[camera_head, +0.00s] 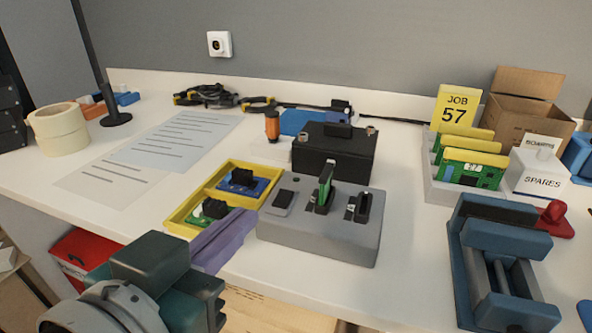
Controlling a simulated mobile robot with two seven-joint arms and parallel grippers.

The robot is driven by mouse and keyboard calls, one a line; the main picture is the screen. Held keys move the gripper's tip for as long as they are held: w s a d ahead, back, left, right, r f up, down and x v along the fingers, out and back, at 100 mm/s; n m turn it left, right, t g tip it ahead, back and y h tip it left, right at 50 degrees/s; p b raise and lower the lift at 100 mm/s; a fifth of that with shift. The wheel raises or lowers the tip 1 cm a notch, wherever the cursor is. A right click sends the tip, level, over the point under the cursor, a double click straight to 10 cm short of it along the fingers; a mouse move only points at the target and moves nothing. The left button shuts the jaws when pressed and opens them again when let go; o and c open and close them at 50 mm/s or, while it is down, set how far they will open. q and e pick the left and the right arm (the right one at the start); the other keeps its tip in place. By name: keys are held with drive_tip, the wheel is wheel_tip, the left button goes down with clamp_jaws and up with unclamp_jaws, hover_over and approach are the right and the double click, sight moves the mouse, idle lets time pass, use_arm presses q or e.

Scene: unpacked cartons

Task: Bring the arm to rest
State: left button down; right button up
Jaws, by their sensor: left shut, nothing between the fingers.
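My left gripper (238,222) comes in from the lower left, with a dark green body and purple fingers. Its fingers are shut with nothing between them. They reach up and right beside the near edge of a yellow tray (176,217) and the left side of a grey test fixture (318,242). I cannot tell whether the fingers touch either one. The tray holds small circuit boards with black parts. A green board (326,180) stands upright in the fixture's middle slot. My right gripper is not in view.
A black box (335,158) stands behind the fixture. At right are a rack of boards with a JOB 57 card (457,108), a white SPARES box (541,178), a cardboard carton (527,105) and a blue vise-like device (497,217).

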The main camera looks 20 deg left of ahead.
use_arm(q)
drive_tip(key=shift+s+r, duration=0.1)
drive_tip(key=shift+s, duration=0.2)
drive_tip(key=s+a+r+n+g+y+p, duration=0.15)
drive_tip(key=s+a+r+g+p, duration=0.35)
drive_tip(key=r+p, duration=0.6)
drive_tip(key=s+r+m+g+h+p, duration=0.1)
drive_tip(key=s+r+m+g+p, duration=0.2)
drive_tip(key=s+r+g+p, duration=0.8)
wheel_tip(320, 180, up, 33)
drive_tip(key=t+p, duration=0.4)
drive_tip(key=p, duration=3.5)
drive_tip(key=shift+w+d, duration=0.15)
drive_tip(key=shift+w, duration=0.25)
